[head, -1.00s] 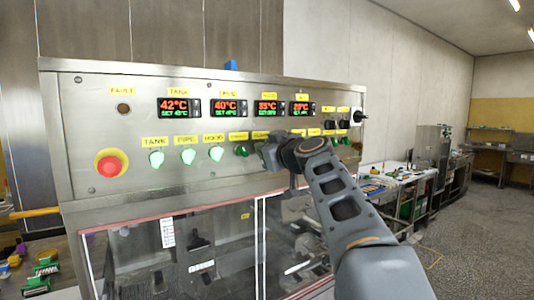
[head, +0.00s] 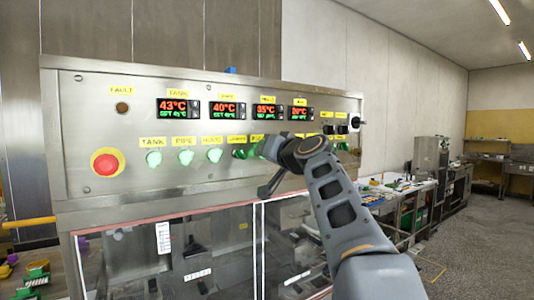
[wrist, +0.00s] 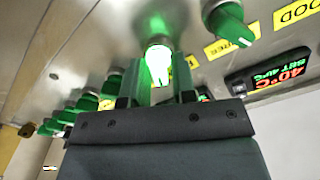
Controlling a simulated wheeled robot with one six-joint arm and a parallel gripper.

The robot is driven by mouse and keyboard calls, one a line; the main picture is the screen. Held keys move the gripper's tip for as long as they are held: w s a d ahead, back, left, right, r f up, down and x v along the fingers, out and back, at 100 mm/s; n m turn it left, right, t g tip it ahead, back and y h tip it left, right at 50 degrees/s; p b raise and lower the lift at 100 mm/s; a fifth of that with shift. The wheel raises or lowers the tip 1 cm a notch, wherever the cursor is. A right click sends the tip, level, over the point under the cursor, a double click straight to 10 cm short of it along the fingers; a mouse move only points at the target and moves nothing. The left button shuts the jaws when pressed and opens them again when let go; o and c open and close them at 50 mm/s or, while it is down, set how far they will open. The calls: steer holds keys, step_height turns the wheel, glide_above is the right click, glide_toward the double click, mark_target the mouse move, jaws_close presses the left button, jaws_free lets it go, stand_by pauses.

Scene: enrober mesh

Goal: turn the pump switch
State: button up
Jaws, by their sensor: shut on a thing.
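The machine's control panel (head: 75,150) has a row of green knobs under yellow labels. My gripper (wrist: 160,88) is shut on one of these green knobs, the pump switch (wrist: 158,58), which glows bright green in the wrist view. One finger is on each side of the knob. In the head view my gripper (head: 260,149) reaches the panel right of the hood knob (head: 214,156), and my wrist hides part of the row. The label above the held knob is too small to read surely.
A red emergency button (head: 105,164) is at the panel's left. Temperature displays (head: 178,108) run above the knobs. A black rotary switch (head: 356,121) is at the upper right. Another green knob (wrist: 228,22) sits close beside the gripper.

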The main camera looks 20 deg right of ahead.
steer(key=shift+m, duration=0.4)
stand_by(0.3)
steer(key=o, duration=0.7)
steer(key=shift+s+d+b, duration=0.25)
steer(key=shift+s+b, duration=0.6)
steer(key=shift+s, duration=1.45)
steer(key=shift+s+d+b, duration=0.25)
steer(key=shift+s+b, duration=0.55)
steer(key=shift+s, duration=1.45)
steer(key=shift+s+d+b, duration=0.25)
steer(key=shift+s+b, duration=0.6)
steer(key=shift+s, duration=1.45)
